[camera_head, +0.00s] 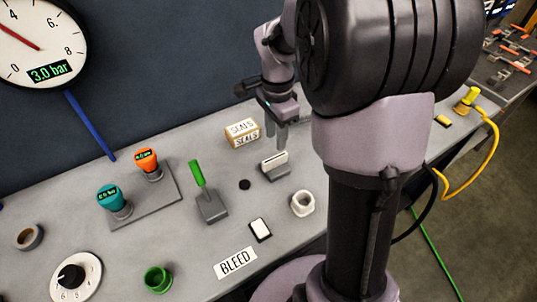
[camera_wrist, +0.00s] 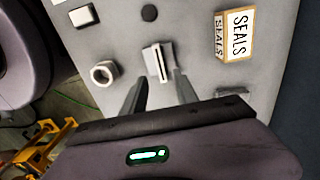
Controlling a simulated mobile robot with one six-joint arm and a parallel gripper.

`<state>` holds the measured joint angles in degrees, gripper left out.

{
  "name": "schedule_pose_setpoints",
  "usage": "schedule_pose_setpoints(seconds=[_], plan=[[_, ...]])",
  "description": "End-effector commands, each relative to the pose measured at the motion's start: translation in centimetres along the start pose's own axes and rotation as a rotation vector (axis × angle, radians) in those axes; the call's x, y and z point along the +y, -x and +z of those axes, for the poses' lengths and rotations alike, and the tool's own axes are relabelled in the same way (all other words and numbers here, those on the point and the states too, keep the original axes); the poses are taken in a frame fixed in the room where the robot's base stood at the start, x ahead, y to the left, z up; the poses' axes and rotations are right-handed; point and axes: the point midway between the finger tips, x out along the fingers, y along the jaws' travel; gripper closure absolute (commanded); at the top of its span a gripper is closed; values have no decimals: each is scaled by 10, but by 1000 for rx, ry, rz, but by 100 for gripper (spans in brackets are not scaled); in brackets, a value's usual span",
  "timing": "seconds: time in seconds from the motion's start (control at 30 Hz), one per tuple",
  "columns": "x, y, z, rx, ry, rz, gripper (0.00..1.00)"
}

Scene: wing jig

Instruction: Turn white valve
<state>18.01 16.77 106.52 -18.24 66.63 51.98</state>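The white valve (camera_head: 274,160) appears to be the pale bar-shaped handle on a small grey block, on the grey bench right of centre. In the wrist view it (camera_wrist: 158,62) shows just beyond my fingertips, with a dark line along the bar. My gripper (camera_head: 281,145) hangs fingers-down above and just behind it. In the wrist view my gripper (camera_wrist: 157,80) is open, its two dark fingers apart with nothing between them. Whether the fingers touch the valve cannot be told.
A SEALS box (camera_head: 243,133) stands left of my gripper. A white ring (camera_head: 303,203), a white switch (camera_head: 260,229), a green-handled lever (camera_head: 197,174) and a green cup (camera_head: 158,279) are on the bench. My arm hides part of the bench.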

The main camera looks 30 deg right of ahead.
Motion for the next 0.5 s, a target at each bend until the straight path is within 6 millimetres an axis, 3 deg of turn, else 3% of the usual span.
schedule_pose_setpoints(seconds=[0.03,0.2,0.33,0.5], plan=[[1,-21,0,-1,0,3,65],[1,-66,0,-1,1,2,65],[0,-86,0,0,2,-1,65],[0,-95,0,0,2,-1,65]])
